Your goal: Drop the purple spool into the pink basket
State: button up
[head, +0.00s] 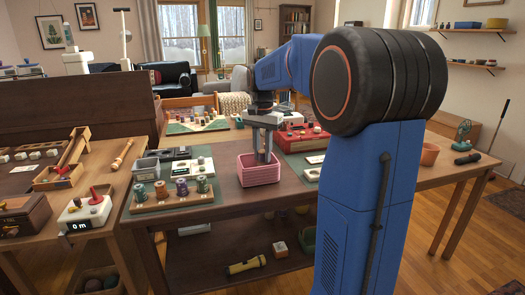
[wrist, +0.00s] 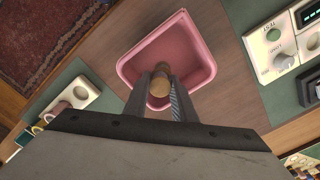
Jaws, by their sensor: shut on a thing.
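The pink basket (head: 261,177) stands on the wooden table in the head view, and its open top shows in the wrist view (wrist: 197,67). My gripper (head: 264,157) points down over the basket, with its fingertips at about rim height in the picture. In the wrist view my gripper (wrist: 161,92) is shut on a spool (wrist: 160,86), whose round tan wooden end faces the camera. The spool appears over the basket opening. Its thread is mostly hidden between the fingers, so I cannot tell its colour. I cannot tell whether it touches the basket.
A wooden rack (head: 173,203) holding several coloured spools stands left of the basket. A grey bin (head: 146,168) and a white device with dials (head: 193,167) lie behind the rack. A red case (head: 302,138) sits behind the basket. Bare table lies in front of the basket.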

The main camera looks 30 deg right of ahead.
aim_at(262, 151)
jog(key=o, duration=1.1)
jog(key=shift+r, duration=0.1)
notch_tip(262, 151, up, 17)
jog(key=shift+r, duration=0.15)
